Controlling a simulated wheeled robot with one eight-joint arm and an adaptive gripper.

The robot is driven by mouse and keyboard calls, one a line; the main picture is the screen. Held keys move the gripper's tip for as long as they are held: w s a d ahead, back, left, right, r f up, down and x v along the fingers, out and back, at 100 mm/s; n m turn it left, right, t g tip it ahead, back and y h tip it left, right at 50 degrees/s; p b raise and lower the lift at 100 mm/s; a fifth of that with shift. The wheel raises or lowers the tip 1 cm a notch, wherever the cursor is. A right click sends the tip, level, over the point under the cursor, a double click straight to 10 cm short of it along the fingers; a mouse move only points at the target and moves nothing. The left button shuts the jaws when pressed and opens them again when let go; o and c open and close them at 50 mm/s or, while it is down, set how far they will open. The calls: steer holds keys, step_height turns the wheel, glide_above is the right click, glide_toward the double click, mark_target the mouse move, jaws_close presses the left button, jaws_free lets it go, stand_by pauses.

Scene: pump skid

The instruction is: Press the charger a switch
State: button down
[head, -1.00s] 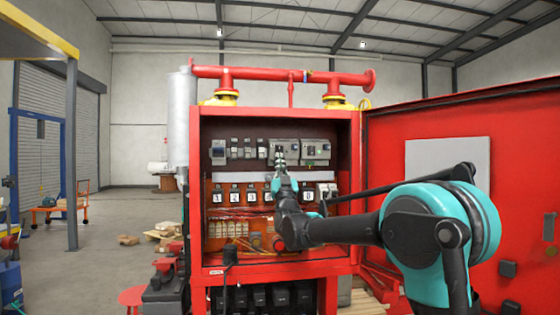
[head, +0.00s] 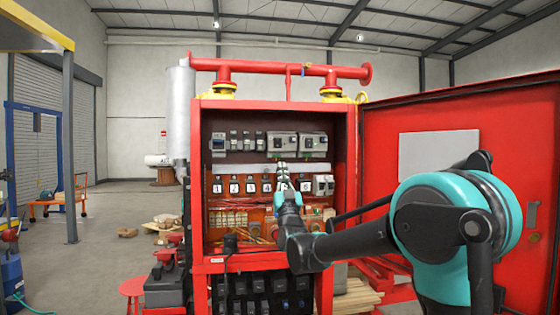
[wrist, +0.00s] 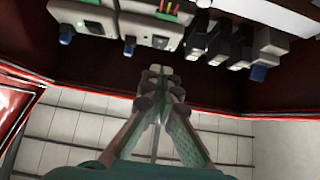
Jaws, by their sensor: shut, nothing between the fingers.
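Two grey modules with green indicators sit side by side at the right of the cabinet's upper row. They are a left one (head: 283,141) and a right one (head: 314,143); I cannot read which is charger A. The wrist view shows two grey modules with small dark-and-blue knobs, one at the far left (wrist: 88,15) and one beside it (wrist: 150,31). My gripper (head: 282,168) is just below the left module in the head view. In the wrist view my gripper (wrist: 160,72) has its fingers together, empty, apart from the knobs.
The red cabinet (head: 199,225) stands open, its door (head: 385,115) swung right beside my arm. Several small dark breakers (head: 247,141) are left of the modules. A row of numbered units (head: 234,185) lies below, partly hidden by my gripper. Wiring sits lower.

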steer(key=shift+v, duration=1.65)
steer(key=shift+w+f, duration=0.1)
steer(key=shift+f, duration=0.05)
steer(key=s+d+f+g+h, duration=0.15)
steer(key=d+f+g, duration=0.3)
steer(key=f, duration=0.55)
steer(key=s+d+f+g+h, duration=0.1)
steer(key=s+d+f+g, duration=0.15)
steer(key=d+f, duration=0.45)
steer(key=s+d+f+g+h, duration=0.1)
steer(key=d+f+g+h, duration=0.3)
steer(key=f, duration=0.8)
steer(key=s+d+f+m+g, duration=0.1)
steer(key=s+d+f+g, duration=0.2)
steer(key=s+f, duration=0.5)
steer(key=s+d+f+m+g, duration=0.1)
steer(key=s+d+f+g, duration=0.3)
steer(key=s+f, duration=0.4)
steer(key=s+d+f+m+g+h, duration=0.1)
steer(key=s+d+f+g, duration=0.3)
steer(key=s+f, duration=0.4)
steer(key=s, duration=0.3)
steer(key=shift+s+d, duration=0.2)
steer(key=shift+s, duration=0.1)
